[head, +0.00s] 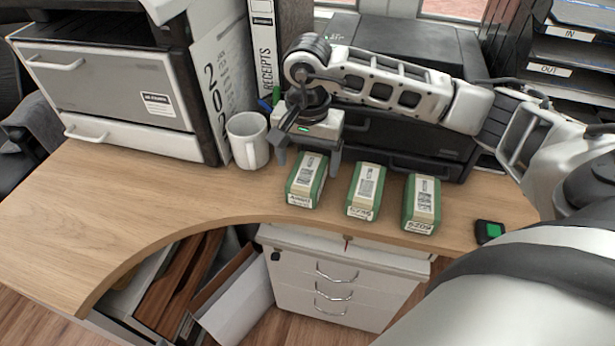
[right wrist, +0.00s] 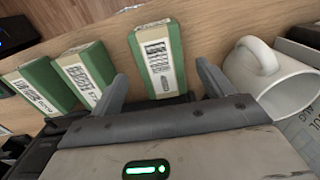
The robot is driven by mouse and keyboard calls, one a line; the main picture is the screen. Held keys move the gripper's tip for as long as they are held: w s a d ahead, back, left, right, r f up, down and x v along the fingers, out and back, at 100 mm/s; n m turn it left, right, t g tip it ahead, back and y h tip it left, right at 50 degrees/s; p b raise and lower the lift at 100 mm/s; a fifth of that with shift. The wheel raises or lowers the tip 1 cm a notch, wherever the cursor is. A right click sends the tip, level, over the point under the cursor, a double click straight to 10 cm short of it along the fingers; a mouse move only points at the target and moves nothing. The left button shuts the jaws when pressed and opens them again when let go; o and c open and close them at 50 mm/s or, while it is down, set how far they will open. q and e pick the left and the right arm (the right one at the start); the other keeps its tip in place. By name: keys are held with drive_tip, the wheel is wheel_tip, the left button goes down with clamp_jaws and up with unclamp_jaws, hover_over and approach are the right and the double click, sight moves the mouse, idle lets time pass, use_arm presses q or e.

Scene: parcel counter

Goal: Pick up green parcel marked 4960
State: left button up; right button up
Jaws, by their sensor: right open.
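Three green parcels with white printed labels stand in a row on the wooden counter. The left parcel (head: 306,183) has a front number too small to read surely. The middle parcel (head: 366,191) has a number that is also unclear, and the right parcel (head: 421,203) appears to read 5209. My right gripper (head: 308,164) is open and empty, over the back of the left parcel, a finger toward each side. In the right wrist view this parcel (right wrist: 158,58) shows between and beyond the open fingers (right wrist: 162,72). My left gripper is out of view.
A white mug (head: 248,140) stands just left of the gripper; it also shows in the right wrist view (right wrist: 275,80). A black device with a green screen (head: 489,231) lies at right. A printer (head: 110,85) and binders stand behind. The counter's left part is clear.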

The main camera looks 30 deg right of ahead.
sight(307, 170)
wheel_tip(307, 170, down, 4)
drive_tip(key=shift+w+f, duration=0.1)
drive_tip(key=c, duration=1.2)
drive_tip(key=shift+r, duration=0.25)
